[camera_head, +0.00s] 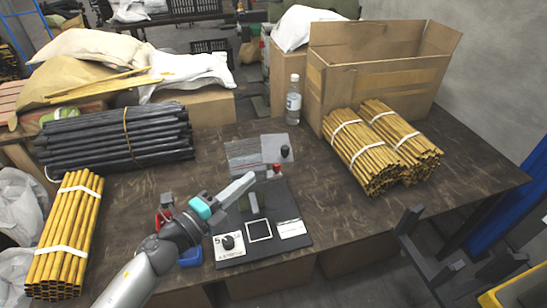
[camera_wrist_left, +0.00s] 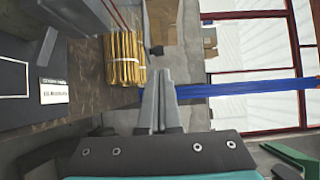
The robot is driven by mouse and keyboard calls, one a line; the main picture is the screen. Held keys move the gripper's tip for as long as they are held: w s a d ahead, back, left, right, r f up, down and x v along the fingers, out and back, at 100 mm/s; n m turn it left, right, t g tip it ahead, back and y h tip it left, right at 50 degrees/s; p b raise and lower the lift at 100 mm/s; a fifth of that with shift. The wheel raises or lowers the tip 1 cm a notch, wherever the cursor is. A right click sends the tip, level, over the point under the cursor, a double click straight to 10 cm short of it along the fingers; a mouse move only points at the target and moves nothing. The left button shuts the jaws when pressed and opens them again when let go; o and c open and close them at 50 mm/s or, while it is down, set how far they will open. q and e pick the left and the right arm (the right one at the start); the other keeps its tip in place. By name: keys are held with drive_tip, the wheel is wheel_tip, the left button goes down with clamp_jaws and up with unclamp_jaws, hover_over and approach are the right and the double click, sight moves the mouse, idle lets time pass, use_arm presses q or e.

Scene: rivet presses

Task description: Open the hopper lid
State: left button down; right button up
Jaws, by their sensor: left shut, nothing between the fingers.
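The press stands on a black base plate (camera_head: 290,205) near the middle of the table. At its back is a grey, flat-topped part (camera_head: 248,152) that looks like the hopper lid; I cannot tell whether it is open. A black knob (camera_head: 285,151) stands at its right edge, with a small red part (camera_head: 277,168) below. My left gripper (camera_head: 251,177) is shut and empty, above the base plate and in front of the grey part, hiding some of the press. Its closed fingers also show in the left wrist view (camera_wrist_left: 160,95). My right gripper is not in view.
Yellow rod bundles lie at the right (camera_head: 365,150) and front left (camera_head: 68,230). A black rod bundle (camera_head: 115,138) lies at the back left. A bottle (camera_head: 293,100) and an open cardboard box (camera_head: 385,75) stand behind. A dark frame (camera_head: 440,255) is at the front right.

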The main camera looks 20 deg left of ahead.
sight(286, 152)
use_arm(q)
drive_tip(key=x, duration=1)
drive_tip(key=shift+r, duration=0.1)
drive_tip(key=shift+w+d+n+t+y+p, duration=0.25)
drive_tip(key=shift+d+n+y+p, duration=0.2)
drive_tip(key=shift+y, duration=0.25)
drive_tip(key=shift+w+d+n+t+y+p, duration=0.25)
drive_tip(key=shift+d+n+y+p, duration=0.15)
drive_tip(key=shift+y, duration=0.3)
drive_tip(key=n+y, duration=0.1)
drive_tip(key=w+d+n+y+b, duration=0.1)
drive_tip(key=y, duration=0.1)
drive_tip(key=w+d+n+y, duration=0.1)
drive_tip(key=y, duration=0.1)
drive_tip(key=shift+w, duration=0.15)
drive_tip(key=shift+w+d+b, duration=0.3)
drive_tip(key=shift+w+b, duration=0.15)
drive_tip(key=shift+w, duration=0.2)
drive_tip(key=shift+w+d+b, duration=0.25)
drive_tip(key=shift+w+b, duration=0.15)
drive_tip(key=shift+w, duration=0.3)
